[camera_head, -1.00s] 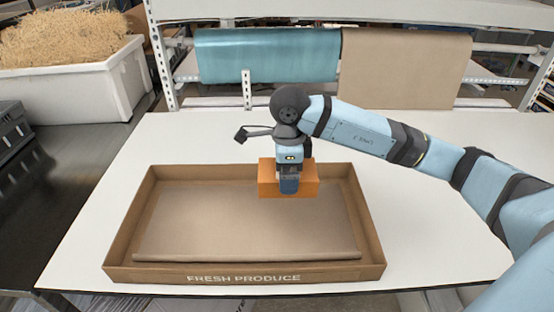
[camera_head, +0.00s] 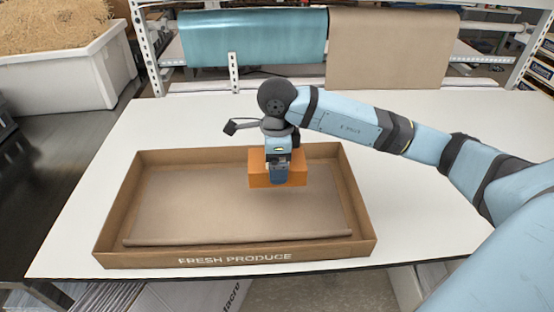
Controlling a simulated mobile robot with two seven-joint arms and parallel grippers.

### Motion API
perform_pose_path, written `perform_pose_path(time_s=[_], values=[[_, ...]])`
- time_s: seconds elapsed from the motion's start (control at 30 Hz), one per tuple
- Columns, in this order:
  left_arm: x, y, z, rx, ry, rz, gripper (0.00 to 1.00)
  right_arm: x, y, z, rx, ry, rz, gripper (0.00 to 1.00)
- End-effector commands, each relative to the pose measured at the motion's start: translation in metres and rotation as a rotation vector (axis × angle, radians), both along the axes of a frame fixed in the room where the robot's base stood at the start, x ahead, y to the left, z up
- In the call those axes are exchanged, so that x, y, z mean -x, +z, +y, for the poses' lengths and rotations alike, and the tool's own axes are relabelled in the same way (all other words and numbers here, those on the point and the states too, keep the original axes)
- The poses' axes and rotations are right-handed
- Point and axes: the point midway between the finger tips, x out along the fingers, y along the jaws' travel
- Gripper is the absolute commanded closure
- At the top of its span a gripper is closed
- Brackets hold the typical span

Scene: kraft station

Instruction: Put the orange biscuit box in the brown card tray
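The orange biscuit box (camera_head: 296,171) is in the head view, over the back right part of the brown card tray (camera_head: 150,262). The tray lies on the white table and has "FRESH PRODUCE" on its front wall. My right gripper (camera_head: 278,176) points down at the box, with its fingers around it, and is shut on it. The gripper hides part of the box's front. I cannot tell whether the box touches the tray floor or hangs just above it. My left gripper is not in view.
The white table (camera_head: 420,235) is clear to the right of the tray. A white tub of straw-like fill (camera_head: 85,75) stands at the back left. Behind the table is a rack with a teal roll (camera_head: 250,38) and a brown paper roll (camera_head: 390,48).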

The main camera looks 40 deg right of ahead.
Motion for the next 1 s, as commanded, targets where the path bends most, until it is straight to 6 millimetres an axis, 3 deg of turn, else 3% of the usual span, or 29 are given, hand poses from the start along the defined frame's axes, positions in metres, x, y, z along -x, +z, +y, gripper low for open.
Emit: perform_pose_path(time_s=[0.7, 1.0], values=[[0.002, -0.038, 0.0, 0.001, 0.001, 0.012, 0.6, 0.0, -0.038, 0.0, 0.001, 0.0, 0.001, 0.4], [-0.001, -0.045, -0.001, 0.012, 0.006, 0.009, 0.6, 0.0, -0.056, 0.0, 0.001, 0.0, 0.001, 0.4]])
